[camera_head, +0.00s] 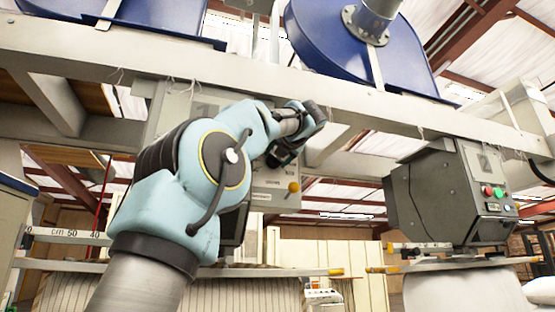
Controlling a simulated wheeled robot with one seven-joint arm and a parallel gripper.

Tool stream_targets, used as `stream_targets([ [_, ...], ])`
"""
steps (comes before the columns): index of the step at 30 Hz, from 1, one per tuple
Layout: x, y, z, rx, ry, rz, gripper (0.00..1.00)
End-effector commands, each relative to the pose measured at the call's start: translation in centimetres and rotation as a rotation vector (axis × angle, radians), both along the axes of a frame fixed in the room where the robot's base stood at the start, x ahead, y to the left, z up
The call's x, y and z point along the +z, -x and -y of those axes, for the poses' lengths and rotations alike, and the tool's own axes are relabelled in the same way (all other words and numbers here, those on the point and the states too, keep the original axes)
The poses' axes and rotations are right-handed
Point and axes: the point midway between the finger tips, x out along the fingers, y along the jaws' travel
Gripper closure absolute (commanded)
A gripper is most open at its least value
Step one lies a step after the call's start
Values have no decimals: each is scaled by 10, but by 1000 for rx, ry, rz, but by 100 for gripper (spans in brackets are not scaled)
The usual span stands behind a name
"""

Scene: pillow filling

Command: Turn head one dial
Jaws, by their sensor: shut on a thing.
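Head one (275,202) is the grey box behind my arm, with small printed labels and a yellow knob (293,187) on its lower right face. My light-blue arm reaches up across it and hides much of its front. My gripper (277,158) is at the upper part of this panel, seen from behind, with dark fingers angled down toward the face. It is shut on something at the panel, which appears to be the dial. The dial itself and the fingertip contact are hidden behind the gripper and wrist.
Head two (435,195), a grey box with red and green buttons, hangs at the right above a white pillow form (465,290). A pale beam (240,80) crosses just above my wrist, with blue blower housings (350,40) over it. A ruled bar (70,236) runs below.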

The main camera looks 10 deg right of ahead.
Motion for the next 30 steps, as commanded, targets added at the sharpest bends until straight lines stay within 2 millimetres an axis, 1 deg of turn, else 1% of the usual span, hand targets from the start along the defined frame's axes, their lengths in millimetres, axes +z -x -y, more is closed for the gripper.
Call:
stream_targets([
  [1,-2,-1,0,1,14,-3,91],
  [7,-2,-1,0,0,51,2,91],
  [20,-2,-1,0,1,57,2,91],
  [21,-2,-1,0,2,57,3,31],
  [28,-1,0,0,0,57,5,5],
  [30,-1,0,0,0,57,5,5],
])
